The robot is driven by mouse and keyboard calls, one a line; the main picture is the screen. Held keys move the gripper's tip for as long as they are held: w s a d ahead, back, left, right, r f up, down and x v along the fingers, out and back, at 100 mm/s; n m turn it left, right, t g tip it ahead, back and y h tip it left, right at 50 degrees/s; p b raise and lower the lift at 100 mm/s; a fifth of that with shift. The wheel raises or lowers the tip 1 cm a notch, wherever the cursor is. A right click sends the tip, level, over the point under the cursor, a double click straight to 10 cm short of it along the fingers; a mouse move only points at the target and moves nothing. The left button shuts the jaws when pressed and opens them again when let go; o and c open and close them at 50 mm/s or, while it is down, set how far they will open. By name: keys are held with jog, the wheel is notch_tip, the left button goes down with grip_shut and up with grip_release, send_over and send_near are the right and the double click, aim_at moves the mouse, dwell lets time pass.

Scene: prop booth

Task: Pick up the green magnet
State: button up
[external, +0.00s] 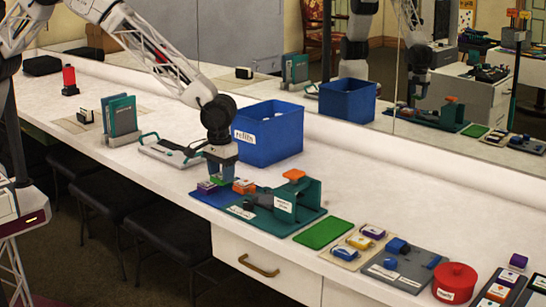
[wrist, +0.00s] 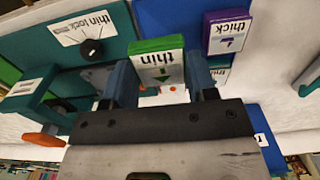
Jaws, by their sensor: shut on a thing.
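The green magnet (wrist: 157,45) has a green edge and a white face marked "thin" with a green arrow. In the wrist view it sits between the two fingers of my gripper (wrist: 160,72), which is shut on it. In the external view my gripper (external: 221,172) points down over the left end of a teal and blue fixture (external: 262,222), with a little of the green magnet (external: 218,181) showing below the fingers. I cannot tell whether the magnet touches the surface beneath. A purple block (external: 206,187), marked "thick" in the wrist view (wrist: 228,32), is close beside it.
An orange block (external: 244,186) lies just right of my gripper. A blue bin (external: 268,133) stands behind. The fixture's upright teal part (external: 297,203) rises at right. A flat green mat (external: 323,233), small blocks on boards and a red round container (external: 454,283) lie further right.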

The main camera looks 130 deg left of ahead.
jog(key=shift+s+d+r, duration=0.1)
jog(key=shift+s+d, duration=0.5)
jog(key=shift+s, duration=0.25)
